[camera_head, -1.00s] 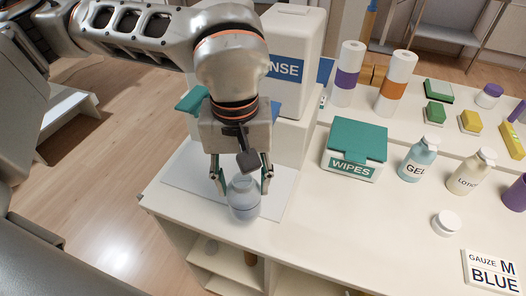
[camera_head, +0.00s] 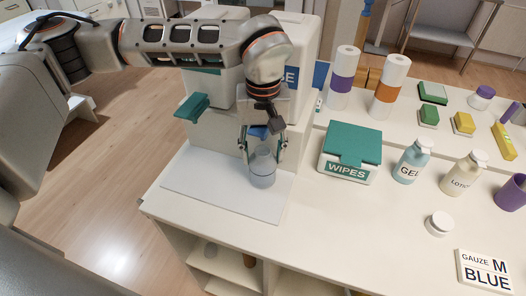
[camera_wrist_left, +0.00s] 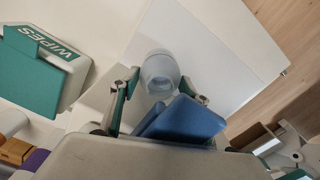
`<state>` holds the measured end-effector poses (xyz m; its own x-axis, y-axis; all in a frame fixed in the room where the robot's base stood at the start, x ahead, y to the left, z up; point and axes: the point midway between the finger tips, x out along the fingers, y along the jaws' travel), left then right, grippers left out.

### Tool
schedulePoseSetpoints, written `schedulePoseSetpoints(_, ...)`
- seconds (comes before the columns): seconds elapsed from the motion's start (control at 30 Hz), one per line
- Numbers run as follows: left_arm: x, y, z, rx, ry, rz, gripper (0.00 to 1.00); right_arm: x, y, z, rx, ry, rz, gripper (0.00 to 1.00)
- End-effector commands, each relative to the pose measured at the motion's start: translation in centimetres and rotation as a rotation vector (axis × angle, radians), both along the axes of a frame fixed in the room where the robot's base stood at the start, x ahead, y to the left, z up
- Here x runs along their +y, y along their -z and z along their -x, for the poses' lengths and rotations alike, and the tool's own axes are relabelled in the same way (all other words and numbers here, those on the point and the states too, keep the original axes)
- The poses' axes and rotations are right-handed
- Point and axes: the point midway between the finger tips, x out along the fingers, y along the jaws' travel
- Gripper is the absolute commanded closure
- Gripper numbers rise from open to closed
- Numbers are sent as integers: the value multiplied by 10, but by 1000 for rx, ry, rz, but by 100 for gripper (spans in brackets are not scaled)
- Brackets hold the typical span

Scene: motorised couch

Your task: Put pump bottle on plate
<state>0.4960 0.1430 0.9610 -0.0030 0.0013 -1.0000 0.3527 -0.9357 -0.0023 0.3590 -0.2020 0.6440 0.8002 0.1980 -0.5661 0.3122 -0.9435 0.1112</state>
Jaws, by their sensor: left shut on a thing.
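A pale grey-blue, see-through bottle (camera_head: 262,172), which I take to be the pump bottle, is upright between the fingers of my left gripper (camera_head: 264,150). The gripper is shut on its upper part, coming from above. The bottle also shows in the left wrist view (camera_wrist_left: 160,74), beyond the fingers (camera_wrist_left: 160,98). The flat white plate (camera_head: 200,178) lies on the counter at the dispenser's foot, with the bottle over its right part. I cannot tell whether the bottle touches it. The bottle's top is partly hidden. My right gripper is not in view.
A white dispenser (camera_head: 225,130) stands right behind the bottle. A blue flap (camera_wrist_left: 185,118) is close to the left gripper. The green-lidded wipes box (camera_head: 350,150), a gel bottle (camera_head: 411,162) and a lotion bottle (camera_head: 464,173) stand right. The counter's front middle is clear.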

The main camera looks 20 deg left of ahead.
Motion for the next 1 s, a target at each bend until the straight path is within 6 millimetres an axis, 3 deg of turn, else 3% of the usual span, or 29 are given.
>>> schedulePoseSetpoints(0.37,0,5,0,-3,0,1,94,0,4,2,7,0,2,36)
schedulePoseSetpoints(0.4,0,6,0,-3,0,1,52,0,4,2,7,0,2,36)
schedulePoseSetpoints(0.47,0,5,0,-3,0,1,37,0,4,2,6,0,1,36)
schedulePoseSetpoints(0.83,0,3,0,-3,0,1,37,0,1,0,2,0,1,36)
schedulePoseSetpoints(1.0,0,-15,-2,-7,0,1,37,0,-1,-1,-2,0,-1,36)
